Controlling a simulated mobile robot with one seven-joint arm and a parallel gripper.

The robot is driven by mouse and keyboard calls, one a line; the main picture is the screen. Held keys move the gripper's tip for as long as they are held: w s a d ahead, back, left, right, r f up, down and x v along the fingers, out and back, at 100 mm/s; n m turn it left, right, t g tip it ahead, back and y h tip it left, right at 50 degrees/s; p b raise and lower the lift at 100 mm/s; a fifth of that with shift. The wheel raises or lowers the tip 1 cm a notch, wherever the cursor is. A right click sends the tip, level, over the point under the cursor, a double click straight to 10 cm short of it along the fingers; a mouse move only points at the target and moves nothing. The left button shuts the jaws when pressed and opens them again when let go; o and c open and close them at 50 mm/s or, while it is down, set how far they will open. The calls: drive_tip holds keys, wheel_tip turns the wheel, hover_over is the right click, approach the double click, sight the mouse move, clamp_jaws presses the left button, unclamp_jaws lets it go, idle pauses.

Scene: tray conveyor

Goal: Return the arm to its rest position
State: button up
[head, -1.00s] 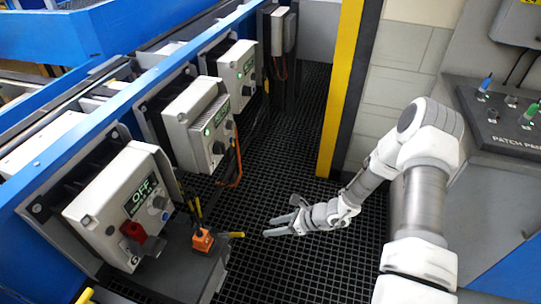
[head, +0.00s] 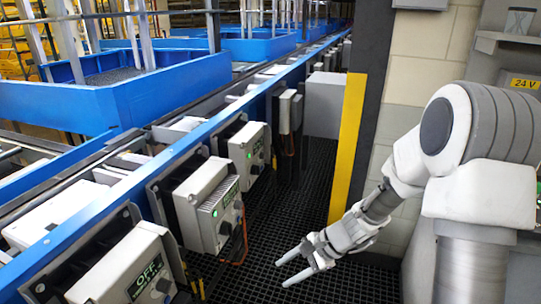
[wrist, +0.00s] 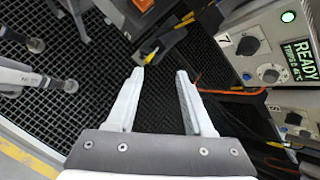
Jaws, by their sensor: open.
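My gripper (head: 294,266) is open and empty, held over the black grating floor on the right side of the conveyor. In the wrist view its two pale fingers (wrist: 165,80) stand apart with only grating between them. My arm reaches in from the right of the head view, bent at the elbow, with the gripper low and pointing left. No object is in the fingers.
Grey drive boxes line the blue conveyor rail: a near one reading OFF (head: 133,268), a middle one (head: 207,208) and a far one (head: 248,150). A yellow-edged post (head: 348,150) stands behind my gripper. A grey cabinet (head: 508,55) is at right. The grating (head: 290,205) looks clear.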

drive_tip(key=s+d+r+n+t+h+p, duration=0.1)
drive_tip(key=s+d+r+n+h, duration=0.1)
drive_tip(key=s+r, duration=0.4)
drive_tip(key=s+d+r+n+t+h+p, duration=0.1)
drive_tip(key=s+r+n, duration=0.5)
drive_tip(key=r, duration=0.6)
drive_tip(key=s+d+r+n+t+h+p, duration=0.2)
drive_tip(key=s+d+r+n+h, duration=0.2)
drive_tip(key=r, duration=0.5)
drive_tip(key=s+d+n, duration=0.1)
drive_tip(key=s+d, duration=0.1)
drive_tip(key=shift+s+d+r+h, duration=0.25)
drive_tip(key=shift+s+d+h, duration=0.05)
drive_tip(key=shift+s, duration=0.1)
drive_tip(key=shift+a, duration=0.2)
